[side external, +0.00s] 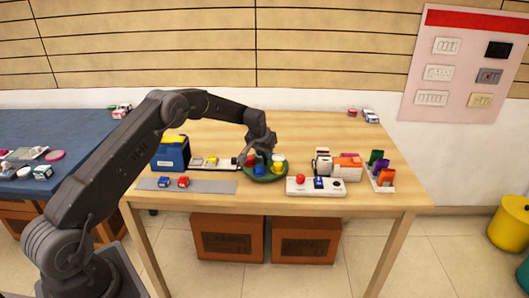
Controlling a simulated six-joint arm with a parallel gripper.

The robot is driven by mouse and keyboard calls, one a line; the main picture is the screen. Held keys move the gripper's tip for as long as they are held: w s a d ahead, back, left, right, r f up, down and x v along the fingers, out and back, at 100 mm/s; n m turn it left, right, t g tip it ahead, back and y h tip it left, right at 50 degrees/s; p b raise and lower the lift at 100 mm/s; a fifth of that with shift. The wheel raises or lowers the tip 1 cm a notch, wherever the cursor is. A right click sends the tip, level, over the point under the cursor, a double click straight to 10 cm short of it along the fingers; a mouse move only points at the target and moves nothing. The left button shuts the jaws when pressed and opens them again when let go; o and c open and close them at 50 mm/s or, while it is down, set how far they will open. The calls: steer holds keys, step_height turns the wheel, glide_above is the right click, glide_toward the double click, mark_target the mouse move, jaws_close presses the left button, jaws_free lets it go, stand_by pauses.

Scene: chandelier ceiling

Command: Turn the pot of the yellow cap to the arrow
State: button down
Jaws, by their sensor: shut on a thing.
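A round green tray (268,178) stands near the middle of the wooden table. A pot with a yellow cap (278,160) stands on its right side; its body looks white. A pot with a blue cap (259,168) is at the front left of the tray, and a red one (250,160) is at its left. My gripper (261,154) reaches down over the tray from behind, left of the yellow cap. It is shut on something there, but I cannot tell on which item. I cannot make out an arrow.
A white panel with a red knob (300,179) lies right of the tray. A blue box (171,153) and a grey strip with toy cars (210,186) are at left. White and orange boxes (347,168) and a coloured rack (379,170) stand at right.

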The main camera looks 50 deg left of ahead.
steer(key=shift+m, duration=0.5)
steer(key=shift+a+m+h, duration=0.15)
steer(key=shift+m+h, duration=0.65)
steer(key=shift+m, duration=0.8)
steer(key=shift+a+m+h, duration=0.15)
steer(key=shift+m+h, duration=0.55)
steer(key=shift+m, duration=1.2)
steer(key=shift+a+m+h, duration=0.1)
steer(key=shift+m+h, duration=0.5)
steer(key=shift+m, duration=1.3)
steer(key=shift+w+a+m+g+h, duration=0.15)
steer(key=shift+m+g+h, duration=0.4)
steer(key=shift+m, duration=0.95)
steer(key=shift+m+g, duration=0.25)
steer(key=shift+m, duration=0.35)
steer(key=c, duration=0.9)
jaws_free()
